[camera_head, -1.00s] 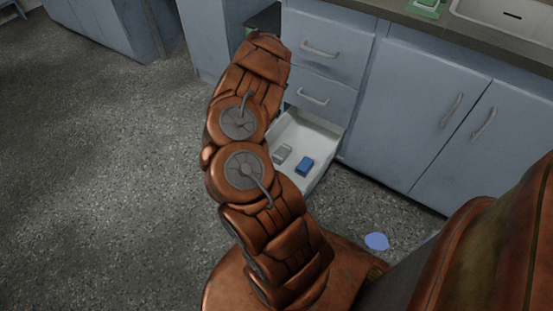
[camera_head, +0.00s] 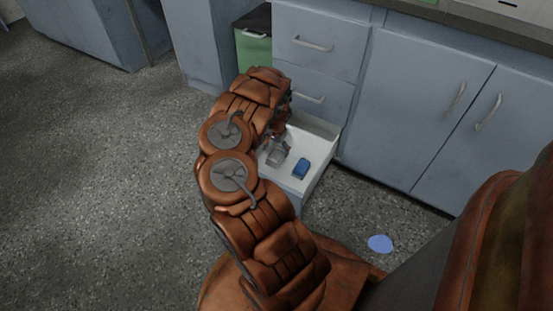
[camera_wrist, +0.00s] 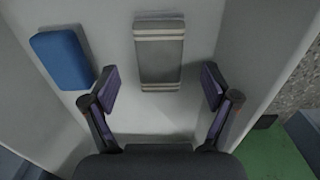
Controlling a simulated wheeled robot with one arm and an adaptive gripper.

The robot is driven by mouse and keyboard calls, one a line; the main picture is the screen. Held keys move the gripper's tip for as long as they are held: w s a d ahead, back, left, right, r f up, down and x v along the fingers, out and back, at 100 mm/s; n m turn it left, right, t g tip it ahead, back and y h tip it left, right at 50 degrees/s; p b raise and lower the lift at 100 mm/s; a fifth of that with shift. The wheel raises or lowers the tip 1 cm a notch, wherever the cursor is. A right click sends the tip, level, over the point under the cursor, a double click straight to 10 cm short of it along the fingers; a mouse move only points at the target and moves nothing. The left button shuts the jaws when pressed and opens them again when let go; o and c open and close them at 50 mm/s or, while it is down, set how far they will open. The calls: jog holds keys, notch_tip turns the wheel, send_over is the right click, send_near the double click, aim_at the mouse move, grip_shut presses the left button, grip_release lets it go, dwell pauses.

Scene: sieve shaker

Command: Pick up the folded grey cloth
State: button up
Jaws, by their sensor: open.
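The folded grey cloth (camera_wrist: 160,58) has pale stripes near its ends and lies flat on the floor of the open white drawer. In the wrist view it is at the top middle, just beyond the fingertips and centred between them. My gripper (camera_wrist: 155,90) is open and empty, with one finger on each side of the cloth's near end and apart from it. In the head view my gripper (camera_head: 280,148) is over the drawer and largely covers the cloth.
A blue block-like item (camera_wrist: 62,58) lies in the drawer (camera_head: 318,175), left of the cloth in the wrist view. The drawer walls stand close around. A green bin (camera_head: 252,52) is beside the cabinets (camera_head: 415,105). A light blue disc (camera_head: 380,243) lies on the floor.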

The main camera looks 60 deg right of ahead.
aim_at(276, 154)
notch_tip(276, 154, down, 4)
jog(key=shift+d+b, duration=0.1)
jog(key=shift+b, duration=0.85)
jog(key=shift+r, duration=0.1)
jog(key=c, duration=1.2)
